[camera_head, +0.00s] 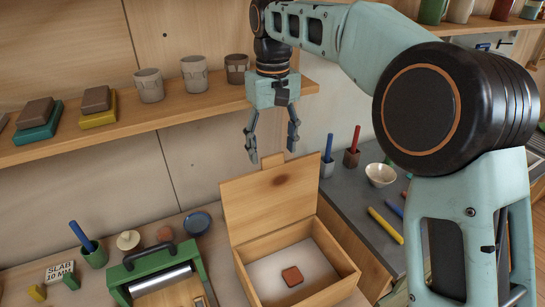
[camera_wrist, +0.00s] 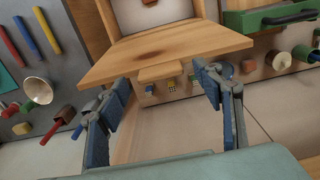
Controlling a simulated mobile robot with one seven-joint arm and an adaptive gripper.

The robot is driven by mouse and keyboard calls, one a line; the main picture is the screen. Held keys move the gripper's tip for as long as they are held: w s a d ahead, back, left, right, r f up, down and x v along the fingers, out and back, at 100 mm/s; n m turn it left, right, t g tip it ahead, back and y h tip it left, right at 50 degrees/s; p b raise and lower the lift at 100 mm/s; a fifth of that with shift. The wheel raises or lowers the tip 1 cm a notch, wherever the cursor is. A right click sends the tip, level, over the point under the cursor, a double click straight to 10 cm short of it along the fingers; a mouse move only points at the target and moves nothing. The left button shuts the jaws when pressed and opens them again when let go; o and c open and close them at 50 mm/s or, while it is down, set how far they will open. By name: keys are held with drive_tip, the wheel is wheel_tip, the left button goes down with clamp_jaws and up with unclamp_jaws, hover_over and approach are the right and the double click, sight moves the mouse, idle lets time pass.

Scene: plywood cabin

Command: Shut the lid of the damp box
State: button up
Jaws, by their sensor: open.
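The damp box (camera_head: 335,255) is a wooden box on the bench with a pale floor and a reddish-brown block (camera_head: 292,276) lying inside. Its wooden lid (camera_head: 272,205) stands raised, tilted up at the back of the box, with a small tab (camera_head: 273,161) at its top edge. My gripper (camera_head: 272,153) points down above the lid's top edge, its two fingers spread and nothing held. In the wrist view the lid (camera_wrist: 165,52) and its tab (camera_wrist: 162,72) show between and beyond the open fingers (camera_wrist: 163,85). Whether a finger touches the tab cannot be told.
A wall shelf (camera_head: 140,127) with cups and stacked blocks is behind, left of my gripper. A green-framed roller tool (camera_head: 160,275) stands left of the box. A grey counter (camera_head: 360,205) to the right holds a bowl (camera_head: 380,175), pots and coloured sticks.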

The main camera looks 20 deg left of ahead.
drive_tip(key=shift+f, duration=1.35)
drive_tip(key=shift+c, duration=0.7)
clamp_jaws()
